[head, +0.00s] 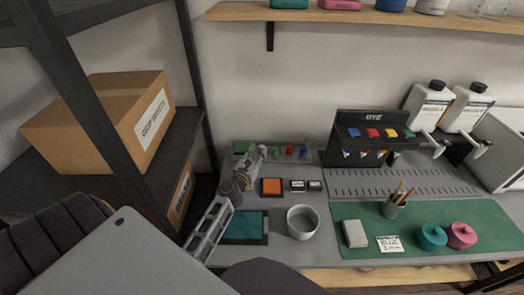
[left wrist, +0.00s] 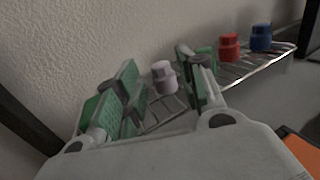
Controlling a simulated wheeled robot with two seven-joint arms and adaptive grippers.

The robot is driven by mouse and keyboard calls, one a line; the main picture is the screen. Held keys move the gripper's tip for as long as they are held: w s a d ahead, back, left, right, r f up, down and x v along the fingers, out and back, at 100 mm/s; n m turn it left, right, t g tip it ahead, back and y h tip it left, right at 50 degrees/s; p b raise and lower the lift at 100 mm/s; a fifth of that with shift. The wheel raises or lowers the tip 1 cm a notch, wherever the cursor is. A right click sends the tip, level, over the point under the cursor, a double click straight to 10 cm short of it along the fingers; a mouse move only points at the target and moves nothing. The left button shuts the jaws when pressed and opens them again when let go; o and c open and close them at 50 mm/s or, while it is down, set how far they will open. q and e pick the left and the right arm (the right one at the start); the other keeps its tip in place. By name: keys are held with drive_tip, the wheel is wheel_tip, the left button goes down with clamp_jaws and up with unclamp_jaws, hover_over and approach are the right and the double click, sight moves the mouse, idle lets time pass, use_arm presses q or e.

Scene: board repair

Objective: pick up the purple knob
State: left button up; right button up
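A pale, lavender-white knob (left wrist: 165,77) stands on the wire rack (left wrist: 255,70) in the left wrist view. It is the only knob there that could be the purple one; its tint is faint. My left gripper (left wrist: 163,86) is open, its green-padded fingers on either side of the knob, with gaps visible. In the head view my left gripper (head: 257,155) reaches over the rack at the back of the desk and hides the pale knob. My right gripper is in neither view.
A red knob (left wrist: 229,46) and a blue knob (left wrist: 261,37) stand right of my right-hand finger. The wall is close behind the rack. An orange pad (head: 271,187), a white cup (head: 302,222) and a dye stand (head: 345,130) are nearby.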

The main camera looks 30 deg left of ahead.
sight(261, 148)
use_arm(q)
drive_tip(key=shift+w+a, duration=0.1)
drive_tip(key=shift+w, duration=0.45)
drive_tip(key=shift+w+a, duration=0.1)
drive_tip(key=shift+w, duration=0.6)
drive_tip(key=shift+w+a, duration=0.15)
drive_tip(key=shift+w, duration=1.1)
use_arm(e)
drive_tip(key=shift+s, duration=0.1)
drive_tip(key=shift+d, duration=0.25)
use_arm(q)
drive_tip(key=c, duration=0.7)
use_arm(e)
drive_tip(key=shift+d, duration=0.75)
